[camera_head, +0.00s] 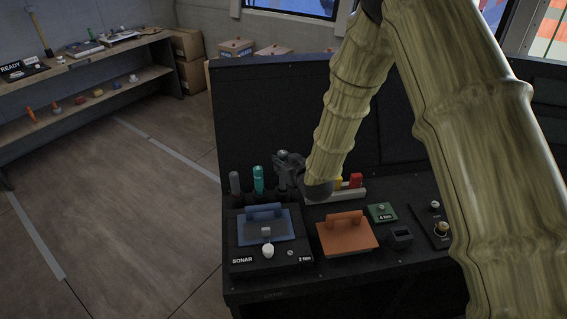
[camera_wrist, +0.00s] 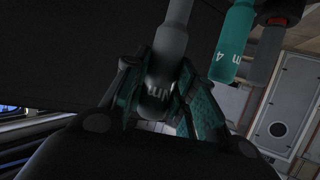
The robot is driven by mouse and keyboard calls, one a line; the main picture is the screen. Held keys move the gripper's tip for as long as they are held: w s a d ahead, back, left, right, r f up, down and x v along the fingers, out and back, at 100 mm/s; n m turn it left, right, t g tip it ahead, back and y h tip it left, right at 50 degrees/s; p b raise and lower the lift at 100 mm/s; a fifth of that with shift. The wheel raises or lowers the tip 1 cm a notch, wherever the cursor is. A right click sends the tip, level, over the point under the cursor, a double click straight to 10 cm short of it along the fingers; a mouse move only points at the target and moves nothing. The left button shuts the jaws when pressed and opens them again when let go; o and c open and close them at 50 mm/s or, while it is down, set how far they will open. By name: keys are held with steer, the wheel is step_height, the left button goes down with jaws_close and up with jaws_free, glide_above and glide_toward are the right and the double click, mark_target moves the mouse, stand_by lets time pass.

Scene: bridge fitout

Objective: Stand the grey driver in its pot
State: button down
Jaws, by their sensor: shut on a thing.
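My gripper (camera_head: 284,172) is at the back left of the dark console, just right of the teal driver (camera_head: 258,180). In the wrist view my gripper (camera_wrist: 165,95) is shut on the grey driver (camera_wrist: 171,40), whose plain grey shaft runs up out of the jaws; pale lettering shows between the fingers. The teal driver (camera_wrist: 233,45), marked 4, stands beside it. The dark pots (camera_head: 259,197) stand in a row below. My gripper is over the right end of this row; whether the held driver's lower end is inside a pot is hidden.
Another grey handle (camera_head: 235,183) stands at the row's left end. In front are the blue-covered sonar unit (camera_head: 264,240) and an orange cover (camera_head: 345,235). A pale tray (camera_head: 335,196) with red and yellow pieces is right of my gripper. The console's upright panel (camera_head: 270,110) rises behind.

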steer(key=shift+f+b, duration=1.8)
steer(key=shift+f, duration=0.8)
stand_by(0.4)
steer(key=c, duration=1.1)
jaws_free()
steer(key=v, duration=1.2)
